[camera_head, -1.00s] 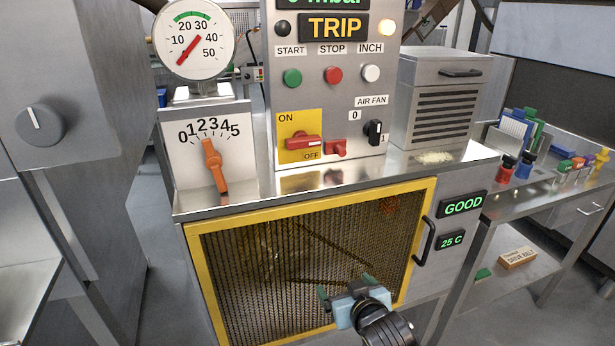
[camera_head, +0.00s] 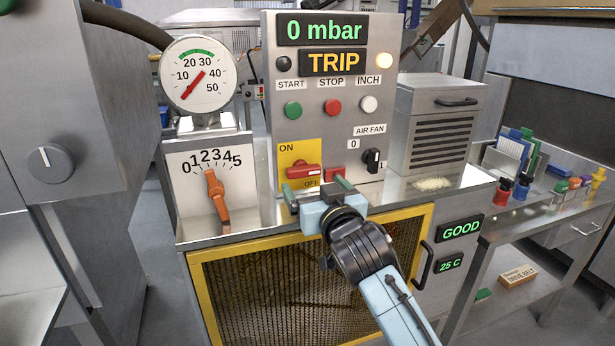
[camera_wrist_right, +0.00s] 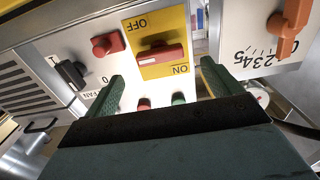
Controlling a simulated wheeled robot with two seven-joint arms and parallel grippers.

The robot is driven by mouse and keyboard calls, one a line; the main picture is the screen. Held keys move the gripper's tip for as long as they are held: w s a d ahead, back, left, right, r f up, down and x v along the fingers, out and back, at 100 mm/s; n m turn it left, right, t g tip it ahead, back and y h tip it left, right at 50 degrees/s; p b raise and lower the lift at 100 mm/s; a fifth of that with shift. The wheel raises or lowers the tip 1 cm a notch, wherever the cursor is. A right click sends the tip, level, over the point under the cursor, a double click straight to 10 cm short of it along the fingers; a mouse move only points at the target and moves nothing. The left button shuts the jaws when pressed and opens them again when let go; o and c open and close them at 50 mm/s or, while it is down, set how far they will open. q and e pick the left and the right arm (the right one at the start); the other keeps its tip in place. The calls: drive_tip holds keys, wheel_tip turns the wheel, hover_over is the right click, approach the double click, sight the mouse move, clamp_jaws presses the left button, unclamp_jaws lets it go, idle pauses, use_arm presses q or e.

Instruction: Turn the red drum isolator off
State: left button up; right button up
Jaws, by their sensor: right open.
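The red drum isolator handle (camera_head: 303,171) lies roughly horizontal on a yellow plate (camera_head: 288,151), marked ON at the upper left and OFF at the lower right. In the right wrist view the red handle (camera_wrist_right: 160,55) appears upside down, between the fingers and beyond their tips. My right gripper (camera_head: 315,188) is open and empty, with its green fingertips just below and in front of the handle. It partly covers the OFF label. I see no clear contact with the handle. My left gripper is out of view.
A small red block (camera_head: 335,174) sits right of the plate, near one fingertip. The black air fan knob (camera_head: 371,160) is further right. An orange lever (camera_head: 216,193) stands on the left dial. The display reads TRIP (camera_head: 334,63). A yellow-framed mesh guard (camera_head: 205,300) is below.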

sight(305, 174)
drive_tip(key=shift+x, duration=2.65)
drive_tip(key=shift+c, duration=0.4)
drive_tip(key=c, duration=0.9)
